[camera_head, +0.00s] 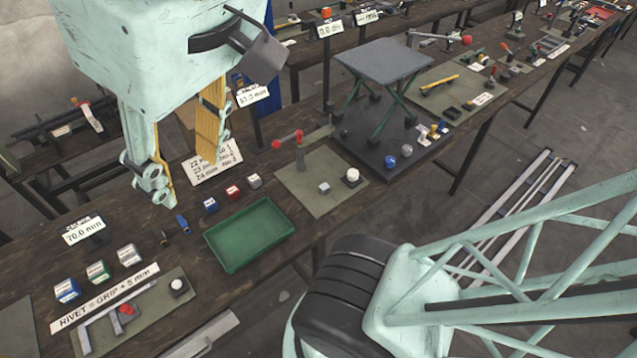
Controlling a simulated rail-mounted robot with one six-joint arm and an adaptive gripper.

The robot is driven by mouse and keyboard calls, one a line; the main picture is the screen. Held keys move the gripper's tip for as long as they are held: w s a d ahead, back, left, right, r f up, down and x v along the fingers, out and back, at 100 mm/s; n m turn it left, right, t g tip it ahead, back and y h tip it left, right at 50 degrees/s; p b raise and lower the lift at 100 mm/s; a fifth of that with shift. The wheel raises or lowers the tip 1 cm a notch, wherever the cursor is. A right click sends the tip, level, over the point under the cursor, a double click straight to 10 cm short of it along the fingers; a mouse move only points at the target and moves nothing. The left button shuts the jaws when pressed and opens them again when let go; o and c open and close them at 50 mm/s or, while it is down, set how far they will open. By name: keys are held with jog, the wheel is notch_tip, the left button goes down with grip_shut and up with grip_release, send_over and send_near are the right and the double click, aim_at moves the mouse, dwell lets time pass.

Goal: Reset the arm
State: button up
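My gripper (188,178) hangs down at the upper left, in front of the workbench. Its two fingers with yellow inner pads stand apart, with nothing between them. Behind the gap is a white sign with printed lines (216,161). The fingertips appear above the bench, but their exact height cannot be told. A pale green lattice link of my arm (530,250) crosses the lower right.
The dark wooden bench holds an empty green tray (250,235), small red, blue and white blocks, and a grey mat with a red-handled press (300,150). A grey stand (385,62) rises behind. Floor at right holds pale rails (515,205).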

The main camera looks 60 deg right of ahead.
notch_tip(320, 180, down, 16)
jog(key=b, duration=1.4)
jog(key=shift+s+r, duration=0.2)
jog(key=shift+r, duration=0.05)
dwell(0.3)
